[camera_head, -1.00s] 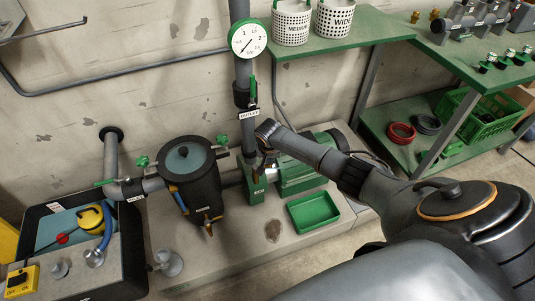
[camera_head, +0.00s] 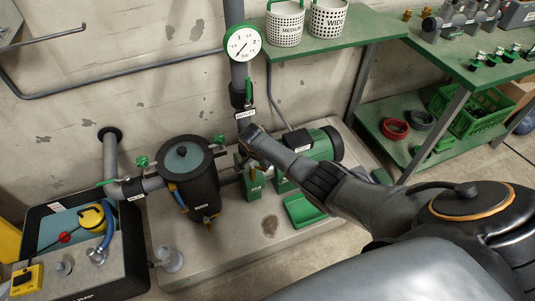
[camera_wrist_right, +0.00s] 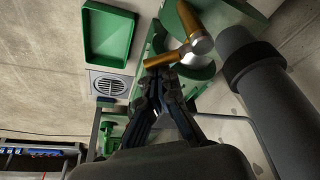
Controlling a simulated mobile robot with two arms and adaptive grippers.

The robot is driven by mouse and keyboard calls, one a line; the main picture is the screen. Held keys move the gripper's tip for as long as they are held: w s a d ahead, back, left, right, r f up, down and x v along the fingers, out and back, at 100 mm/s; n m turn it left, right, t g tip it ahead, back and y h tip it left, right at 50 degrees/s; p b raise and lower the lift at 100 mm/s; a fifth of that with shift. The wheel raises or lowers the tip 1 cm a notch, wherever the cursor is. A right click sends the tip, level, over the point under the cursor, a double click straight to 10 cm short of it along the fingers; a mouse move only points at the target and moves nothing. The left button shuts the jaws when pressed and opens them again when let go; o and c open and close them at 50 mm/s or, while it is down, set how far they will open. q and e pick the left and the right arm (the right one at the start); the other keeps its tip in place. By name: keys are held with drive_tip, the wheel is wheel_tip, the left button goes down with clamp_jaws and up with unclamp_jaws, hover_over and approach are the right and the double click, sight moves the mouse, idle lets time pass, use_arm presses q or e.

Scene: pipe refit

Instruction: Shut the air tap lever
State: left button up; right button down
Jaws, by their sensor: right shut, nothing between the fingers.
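In the right wrist view a brass tap with an orange-brown lever (camera_wrist_right: 164,59) sits on a grey and green fitting. I take this for the air tap lever. My right gripper (camera_wrist_right: 166,80) is shut and empty, its fingertips just below the lever; I cannot tell if they touch it. In the head view my right gripper (camera_head: 252,146) is beside the vertical grey pipe (camera_head: 238,76), above the green pump (camera_head: 318,148); the arm hides much of the tap area. My left gripper is not in view.
A dark filter pot (camera_head: 190,185) stands left of the pipe. A green tray (camera_head: 299,211) lies on the plinth, partly behind my arm. A pressure gauge (camera_head: 243,42) and the green shelf (camera_head: 345,42) are above.

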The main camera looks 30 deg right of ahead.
drive_tip(key=shift+s+a+m+g, duration=0.3)
drive_tip(key=shift+a+m, duration=0.2)
drive_tip(key=shift+m, duration=0.5)
drive_tip(key=shift+s+a+m, duration=0.1)
drive_tip(key=shift+a+m, duration=0.2)
drive_tip(key=shift+m, duration=0.6)
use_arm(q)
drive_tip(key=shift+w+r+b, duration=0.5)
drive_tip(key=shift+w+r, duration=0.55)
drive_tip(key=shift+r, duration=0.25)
use_arm(e)
drive_tip(key=shift+s+a+m+g, duration=0.25)
drive_tip(key=shift+a+m+g, duration=0.55)
drive_tip(key=shift+m, duration=0.5)
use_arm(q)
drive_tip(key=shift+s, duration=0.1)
use_arm(e)
drive_tip(key=shift+a, duration=0.1)
drive_tip(key=v, duration=1.2)
drive_tip(key=shift+s, duration=0.15)
